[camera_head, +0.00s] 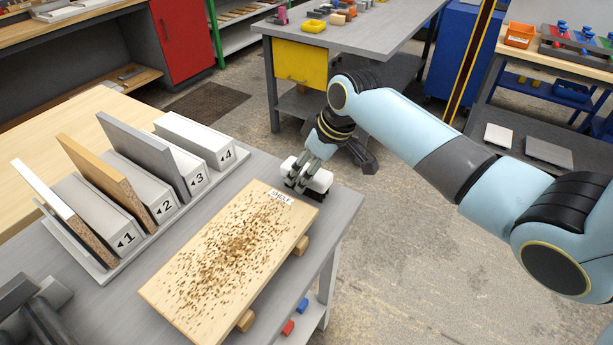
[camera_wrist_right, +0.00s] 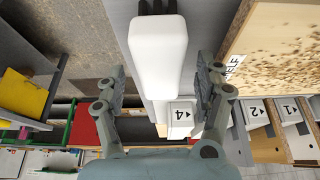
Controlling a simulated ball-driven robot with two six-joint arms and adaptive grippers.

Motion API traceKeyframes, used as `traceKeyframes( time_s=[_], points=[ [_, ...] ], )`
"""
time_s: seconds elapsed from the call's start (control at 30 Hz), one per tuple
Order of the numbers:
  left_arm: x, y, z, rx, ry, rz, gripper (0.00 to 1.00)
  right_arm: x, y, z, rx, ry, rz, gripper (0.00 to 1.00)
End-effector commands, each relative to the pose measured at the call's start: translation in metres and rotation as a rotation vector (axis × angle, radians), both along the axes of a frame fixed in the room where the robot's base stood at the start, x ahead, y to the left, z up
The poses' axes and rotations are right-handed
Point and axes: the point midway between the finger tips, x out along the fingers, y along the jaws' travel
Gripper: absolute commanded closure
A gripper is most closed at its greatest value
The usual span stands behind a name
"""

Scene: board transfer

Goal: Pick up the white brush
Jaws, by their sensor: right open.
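The white brush (camera_head: 322,182) lies at the far right corner of the grey table, beyond the speckled board. In the right wrist view its white body (camera_wrist_right: 157,50) is large, with dark bristles at the top edge of the picture. My right gripper (camera_head: 299,176) is at the brush in the head view and covers part of it. In the right wrist view my right gripper (camera_wrist_right: 160,82) is open, with one finger on each side of the brush's near end. Whether the fingers touch it is not clear.
A speckled board (camera_head: 225,260) labelled SHELF lies on wooden blocks beside the brush. A numbered rack (camera_head: 108,268) holding upright boards stands to the left. A dark grey object (camera_head: 35,310) is at the lower left. Open floor lies right of the table.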

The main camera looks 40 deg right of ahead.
Motion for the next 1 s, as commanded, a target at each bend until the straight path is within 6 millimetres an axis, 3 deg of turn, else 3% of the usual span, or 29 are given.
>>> traceKeyframes(
  time_s=[0.17, 1.0],
  points=[
    [0.000, 0.000, -0.001, 0.000, 0.001, 0.000, 1.00, 0.005, 0.002, -0.013, 0.000, 0.000, 0.001, 0.30],
    [-0.001, 0.000, 0.001, 0.000, 0.001, 0.000, 1.00, 0.004, 0.002, -0.018, 0.000, 0.000, 0.001, 0.30]
  ],
)
